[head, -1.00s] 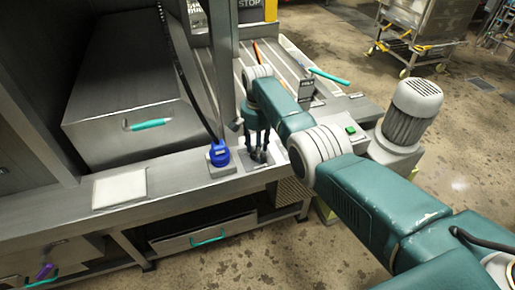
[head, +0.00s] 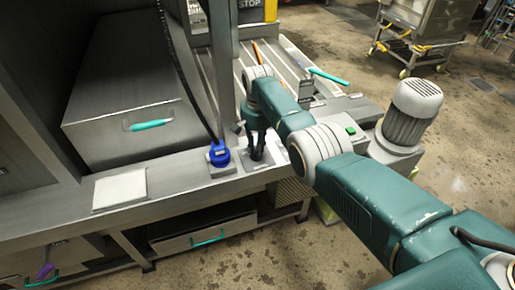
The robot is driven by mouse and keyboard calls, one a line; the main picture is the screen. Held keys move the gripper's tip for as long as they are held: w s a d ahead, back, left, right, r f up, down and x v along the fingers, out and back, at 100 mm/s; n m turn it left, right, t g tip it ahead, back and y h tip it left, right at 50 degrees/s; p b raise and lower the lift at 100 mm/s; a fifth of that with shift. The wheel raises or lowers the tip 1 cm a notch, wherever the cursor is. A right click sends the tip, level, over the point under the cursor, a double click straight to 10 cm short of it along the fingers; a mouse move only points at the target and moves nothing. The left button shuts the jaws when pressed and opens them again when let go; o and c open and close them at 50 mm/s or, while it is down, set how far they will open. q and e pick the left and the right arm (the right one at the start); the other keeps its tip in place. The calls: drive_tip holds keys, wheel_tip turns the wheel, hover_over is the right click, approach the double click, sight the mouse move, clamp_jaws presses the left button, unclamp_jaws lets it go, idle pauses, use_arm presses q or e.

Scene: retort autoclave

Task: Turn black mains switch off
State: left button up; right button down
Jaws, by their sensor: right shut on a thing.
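The black mains switch (head: 257,153) is on a small grey plate (head: 252,165) on the steel ledge, right of a blue connector. My right gripper (head: 257,150) points down over this plate, its dark fingers closed on the switch. The fingers hide most of the switch, so I cannot tell which way it is turned. My left gripper is not in view.
The blue connector (head: 219,153) with a black cable stands close to the left of my right gripper. A white pad (head: 120,189) lies further left on the ledge. A motor (head: 409,113) and a green button (head: 351,130) are to the right.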

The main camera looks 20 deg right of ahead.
drive_tip(key=n, duration=0.3)
drive_tip(key=shift+w+n, duration=0.1)
drive_tip(key=shift+n, duration=0.2)
drive_tip(key=n, duration=0.4)
drive_tip(key=shift+w+n, duration=0.1)
drive_tip(key=shift+n, duration=0.2)
drive_tip(key=n+b, duration=0.1)
drive_tip(key=n, duration=0.3)
drive_tip(key=shift+w, duration=0.1)
drive_tip(key=shift+n, duration=2)
drive_tip(key=shift+w+b, duration=0.1)
drive_tip(key=shift+b, duration=0.2)
drive_tip(key=c, duration=1.6)
unclamp_jaws()
drive_tip(key=shift+r, duration=0.1)
